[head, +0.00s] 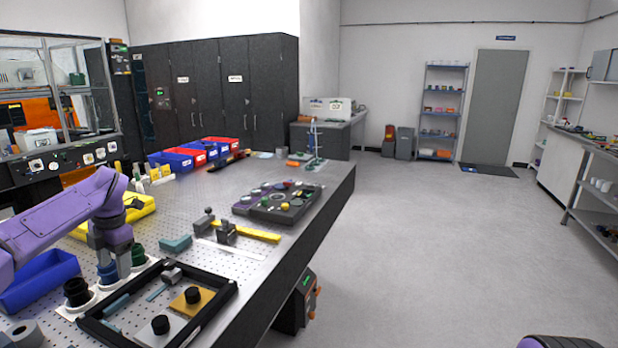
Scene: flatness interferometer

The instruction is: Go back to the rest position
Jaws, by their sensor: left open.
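My purple left arm (50,225) reaches in from the left over the perforated bench (190,195). Its left gripper (115,272) points down, open, at the row of dark round pieces near the left end of the bench. A dark blue round piece (107,274) shows right at the fingers; I cannot tell whether they touch it. A black round piece (76,291) stands in front of it and a dark green one (138,255) behind it. My right gripper is out of view; a purple and dark part of my body shows at the bottom right.
A black-framed tray (228,291) with black-knobbed blocks lies in front of the gripper. A blue bin (40,280) and a yellow case (135,210) are nearby. A dark parts tray (285,214) sits near the bench's right edge. The floor (430,240) to the right is clear.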

